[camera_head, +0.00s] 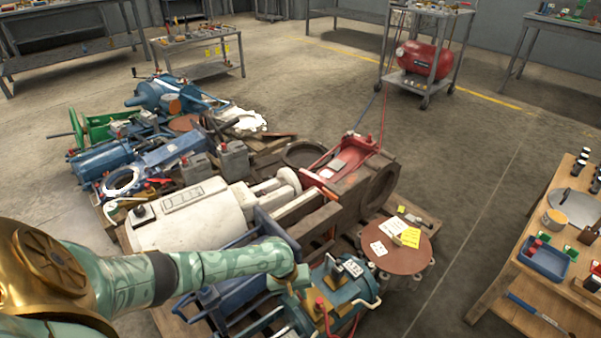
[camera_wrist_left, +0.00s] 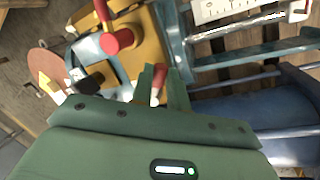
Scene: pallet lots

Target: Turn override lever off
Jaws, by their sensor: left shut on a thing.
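In the wrist view, a short lever with a red grip (camera_wrist_left: 156,93) stands between the two green fingers of my left gripper (camera_wrist_left: 160,88), which are shut on it. It looks like the override lever, though its base is hidden behind the gripper. The lever sits beside a teal machine (camera_wrist_left: 140,25) with a yellow-tan block and a red round knob (camera_wrist_left: 112,42). In the head view, my left gripper (camera_head: 302,285) is down at the left side of this teal machine (camera_head: 345,290), and its fingertips are hard to make out. My right gripper is not in view.
A round rusty plate (camera_head: 397,245) with paper notes lies just right of the machine. A blue frame (camera_head: 235,300) and a large pale cylinder (camera_head: 190,220) crowd the left side. A wooden bench (camera_head: 490,305) stands at the far right, with open floor between.

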